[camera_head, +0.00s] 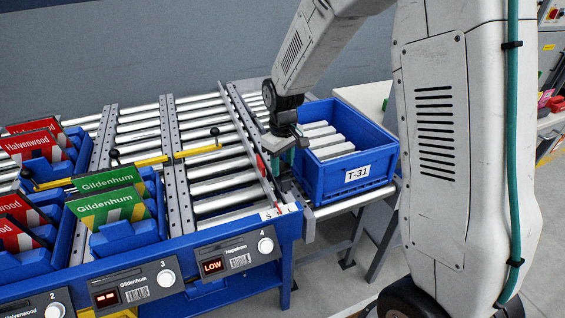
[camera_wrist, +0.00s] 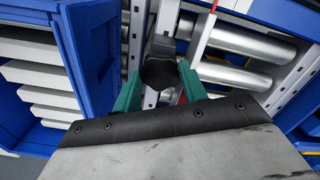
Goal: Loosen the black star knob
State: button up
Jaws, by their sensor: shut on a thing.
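The black knob (camera_wrist: 158,72) shows in the wrist view between the two green fingers of my gripper (camera_wrist: 161,82). The fingers are shut on its sides. Its star shape cannot be made out from this angle. In the head view my gripper (camera_head: 287,156) points down between the roller conveyor and the blue crate, beside a red-tipped rail. There the knob is hidden behind the gripper and wrist.
The roller conveyor (camera_head: 213,170) lies to the left, with yellow bars and black-knobbed levers. Blue bins with green and red cards (camera_head: 108,205) stand further left.

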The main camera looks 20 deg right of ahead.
aim_at(283, 167)
jog(key=n, duration=0.3)
jog(key=shift+n, duration=2.2)
jog(key=o, duration=1)
jog(key=shift+c, duration=0.2)
notch_tip(283, 167, up, 8)
jog(key=shift+f, duration=0.1)
